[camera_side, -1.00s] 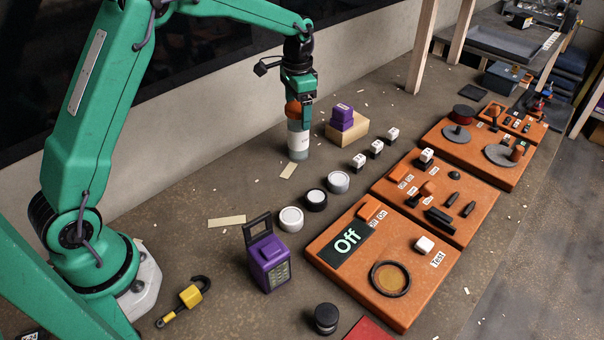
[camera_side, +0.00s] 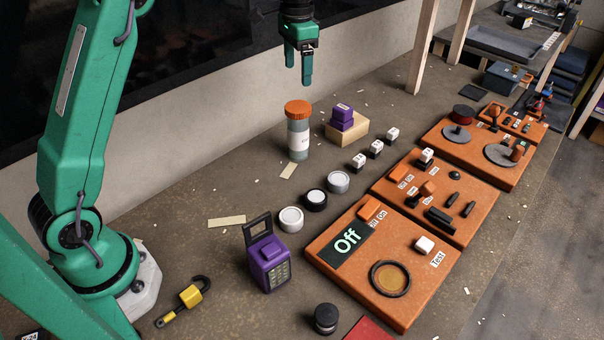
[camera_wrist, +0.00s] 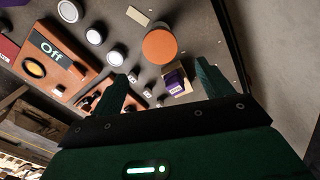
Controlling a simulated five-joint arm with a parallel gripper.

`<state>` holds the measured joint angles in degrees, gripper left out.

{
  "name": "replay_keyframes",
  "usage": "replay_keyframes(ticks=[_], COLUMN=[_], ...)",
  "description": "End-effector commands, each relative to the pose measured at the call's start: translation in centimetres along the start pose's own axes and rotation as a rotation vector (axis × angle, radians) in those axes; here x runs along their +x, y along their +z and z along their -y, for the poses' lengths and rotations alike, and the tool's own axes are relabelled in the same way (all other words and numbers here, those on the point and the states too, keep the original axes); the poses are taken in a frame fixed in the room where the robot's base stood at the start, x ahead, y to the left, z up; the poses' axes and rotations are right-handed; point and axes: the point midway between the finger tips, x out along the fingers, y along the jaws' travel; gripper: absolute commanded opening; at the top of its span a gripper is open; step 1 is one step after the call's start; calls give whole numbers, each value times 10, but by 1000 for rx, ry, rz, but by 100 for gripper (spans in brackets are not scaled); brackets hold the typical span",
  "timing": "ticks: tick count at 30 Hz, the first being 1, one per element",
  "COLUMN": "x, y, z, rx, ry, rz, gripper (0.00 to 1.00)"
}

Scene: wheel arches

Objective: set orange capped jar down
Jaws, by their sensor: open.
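The orange capped jar (camera_side: 298,138) stands upright on the bench, with an orange lid, a grey body and a white label. In the wrist view the jar's orange lid (camera_wrist: 160,45) shows from above, beyond my fingers. My gripper (camera_side: 299,76) is above the jar with clear space between its fingertips and the lid. It is open and empty. In the wrist view my gripper's two green fingers (camera_wrist: 160,80) are spread wide apart.
A wooden block (camera_side: 347,131) with a purple piece (camera_side: 342,116) on it stands right of the jar. Several white-topped round pieces and small switches lie in front. Orange panels (camera_side: 385,265) fill the right side. A purple lantern-like box (camera_side: 267,262) stands nearer.

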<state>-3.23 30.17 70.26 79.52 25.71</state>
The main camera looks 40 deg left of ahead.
Motion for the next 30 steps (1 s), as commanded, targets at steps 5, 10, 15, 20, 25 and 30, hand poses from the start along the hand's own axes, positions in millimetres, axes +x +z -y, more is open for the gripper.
replay_keyframes(ticks=[5,10,15,20,25,30], x=[-4,-3,-3,-4,-10,-26], y=[0,0,0,0,6,22], z=[0,0,0,0,-4,-14], rx=[0,0,0,0,-9,-34], ry=[0,0,0,0,-5,-19], rz=[1,0,0,0,-11,-42], gripper=[79,79,79,79,79,79])
